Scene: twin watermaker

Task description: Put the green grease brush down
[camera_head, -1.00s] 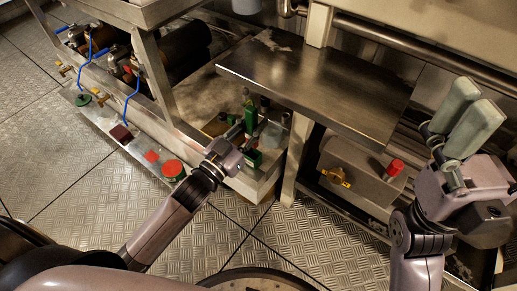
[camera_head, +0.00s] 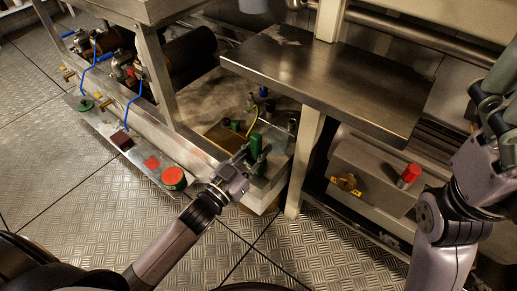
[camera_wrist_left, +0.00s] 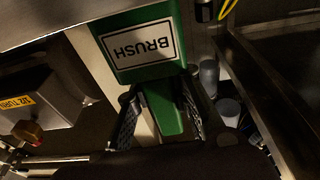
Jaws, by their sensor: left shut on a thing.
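The green grease brush (camera_head: 256,144) is in my left gripper over the low shelf at the foot of the bench in the head view. In the left wrist view, its green block with a white BRUSH label (camera_wrist_left: 140,45) fills the top middle, and its narrower green part (camera_wrist_left: 163,108) lies between the fingers. My left gripper (camera_head: 243,158) is shut on it; both fingers show in the left wrist view (camera_wrist_left: 160,118). Whether the brush touches the shelf is unclear. My right gripper (camera_head: 490,95) is at the right edge, partly cut off, away from the brush.
The low shelf (camera_head: 205,100) holds a yellowish tray (camera_head: 224,136), a yellow hose (camera_head: 253,120) and small dark bottles. A steel tabletop (camera_head: 325,80) overhangs to the right, with a bench leg (camera_head: 305,160) beside the gripper. A red-capped grey box (camera_head: 365,175) stands right.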

